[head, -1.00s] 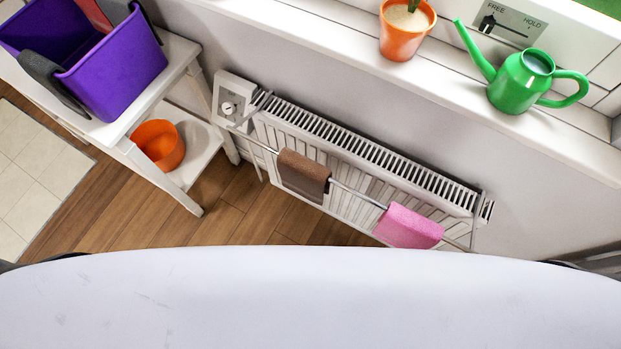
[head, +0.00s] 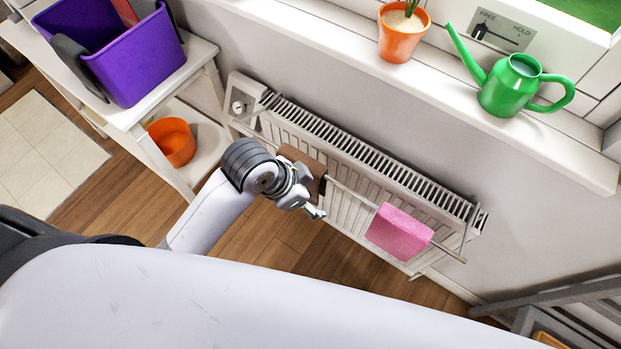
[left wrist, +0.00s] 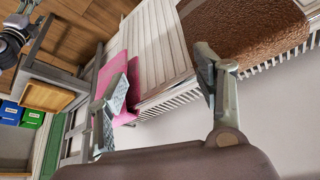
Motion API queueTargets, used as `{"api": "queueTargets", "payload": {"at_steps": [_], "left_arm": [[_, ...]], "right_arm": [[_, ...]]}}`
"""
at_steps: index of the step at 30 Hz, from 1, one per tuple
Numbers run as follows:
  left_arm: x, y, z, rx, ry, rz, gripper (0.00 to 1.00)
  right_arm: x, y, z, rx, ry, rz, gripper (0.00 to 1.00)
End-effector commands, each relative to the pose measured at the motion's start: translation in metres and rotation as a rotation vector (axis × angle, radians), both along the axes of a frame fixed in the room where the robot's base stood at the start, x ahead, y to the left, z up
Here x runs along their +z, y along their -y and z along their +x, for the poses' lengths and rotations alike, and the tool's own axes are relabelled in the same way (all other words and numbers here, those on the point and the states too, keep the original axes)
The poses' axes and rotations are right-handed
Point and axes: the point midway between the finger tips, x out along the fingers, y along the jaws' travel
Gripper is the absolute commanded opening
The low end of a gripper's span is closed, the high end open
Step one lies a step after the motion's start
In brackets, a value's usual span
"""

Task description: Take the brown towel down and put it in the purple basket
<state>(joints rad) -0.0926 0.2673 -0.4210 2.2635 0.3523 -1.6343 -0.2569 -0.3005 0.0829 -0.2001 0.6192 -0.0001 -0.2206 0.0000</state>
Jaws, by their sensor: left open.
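The brown towel (head: 312,166) hangs over the rail in front of the radiator, partly hidden behind my left arm in the head view. In the left wrist view the towel (left wrist: 235,28) is at the top right, beyond the fingers. My left gripper (head: 314,212) is open and empty, near the towel on its room side. Its spread fingers (left wrist: 165,92) show in the left wrist view, apart from the towel's main surface. The purple basket (head: 143,70) stands on the white shelf unit at the upper left. A dark grey mechanical part (left wrist: 12,38) at the wrist view's left edge may be my right gripper; its jaws are unclear.
A pink towel (head: 399,233) hangs farther right on the rail (head: 350,193). The white radiator (head: 380,165) is behind. An orange bowl (head: 173,141) sits on the lower shelf. A plant pot (head: 402,38) and green watering can (head: 510,88) stand on the sill. Grey steps are lower right.

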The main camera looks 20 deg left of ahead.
Motion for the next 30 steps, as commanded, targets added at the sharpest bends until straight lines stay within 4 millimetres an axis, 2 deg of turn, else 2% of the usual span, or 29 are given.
{"api": "queueTargets", "payload": {"at_steps": [7,12,16,21,25,30], "left_arm": [[0.019,0.024,0.023,-0.305,0.039,0.061,0.62],[0.032,0.027,0.042,-0.563,0.048,0.156,0.62],[0.043,0.014,0.059,-0.756,0.030,0.255,0.62],[0.063,-0.015,0.080,-0.936,-0.024,0.373,0.62],[0.076,-0.035,0.091,-1.010,-0.064,0.426,0.62],[0.082,-0.046,0.096,-1.048,-0.090,0.451,0.62]], "right_arm": [[0.000,0.000,0.001,0.000,0.002,0.000,0.53],[0.000,-0.001,0.003,0.000,0.006,0.002,0.53],[0.000,-0.003,0.004,-0.001,0.006,0.004,0.53],[0.000,-0.003,0.003,-0.001,0.005,0.004,0.53],[0.000,-0.004,0.003,-0.002,0.005,0.004,0.53],[0.000,-0.004,0.003,-0.002,0.005,0.005,0.53]]}}
